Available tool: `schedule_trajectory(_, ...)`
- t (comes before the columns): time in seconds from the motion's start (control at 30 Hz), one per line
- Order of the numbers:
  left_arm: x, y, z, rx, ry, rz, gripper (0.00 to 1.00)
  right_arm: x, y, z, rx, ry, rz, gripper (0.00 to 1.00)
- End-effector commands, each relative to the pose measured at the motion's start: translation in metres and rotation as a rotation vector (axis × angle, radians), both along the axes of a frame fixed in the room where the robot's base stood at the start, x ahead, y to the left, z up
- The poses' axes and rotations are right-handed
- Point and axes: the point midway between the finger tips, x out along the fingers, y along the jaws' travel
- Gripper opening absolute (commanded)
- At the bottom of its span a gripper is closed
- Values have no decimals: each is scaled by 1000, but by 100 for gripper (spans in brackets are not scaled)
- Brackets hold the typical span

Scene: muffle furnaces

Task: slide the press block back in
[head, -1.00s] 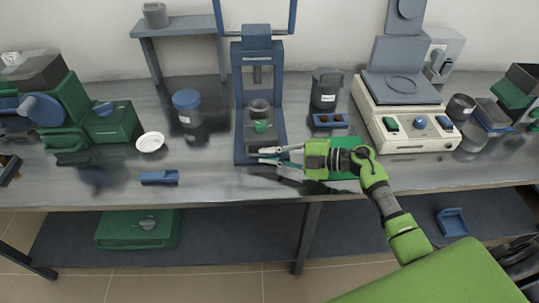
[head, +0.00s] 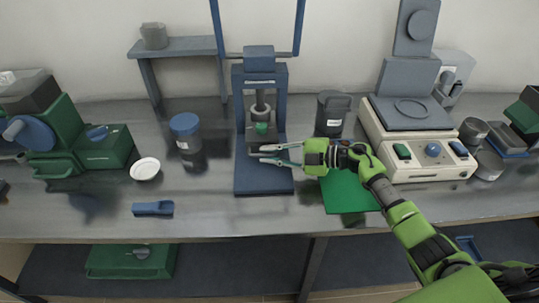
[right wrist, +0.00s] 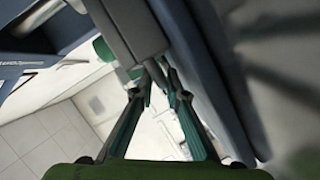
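The blue-framed press (head: 240,110) stands on the bench in the head view. Inside it, a grey cylinder (head: 260,111) with a green part (head: 262,128) sits at mid-height. The press block cannot be clearly told apart from these parts. My left gripper is not in view.
A green mat (head: 348,196) lies under my right arm. A dark canister (head: 332,112) and a cream hotplate device (head: 420,165) stand to the right. A blue-lidded jar (head: 186,132), white dish (head: 145,169) and blue holder (head: 153,208) are to the left.

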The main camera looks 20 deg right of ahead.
Motion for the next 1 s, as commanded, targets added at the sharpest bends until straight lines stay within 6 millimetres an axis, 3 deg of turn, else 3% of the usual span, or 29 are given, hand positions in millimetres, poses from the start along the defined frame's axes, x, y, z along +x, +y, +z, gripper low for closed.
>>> schedule_trajectory(0.17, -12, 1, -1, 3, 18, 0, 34, 1, 0, 2, 0, -3, -1, 26)
schedule_trajectory(0.27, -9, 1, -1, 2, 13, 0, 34, 0, 0, 1, 0, -1, 1, 26)
schedule_trajectory(0.37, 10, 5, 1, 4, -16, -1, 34, -1, -1, 1, 0, -1, 2, 26)
schedule_trajectory(0.43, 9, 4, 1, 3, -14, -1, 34, -3, -4, 1, -1, 0, 2, 26)
schedule_trajectory(1.0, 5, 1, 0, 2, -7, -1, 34, -43, -62, 18, -1, -2, 0, 26)
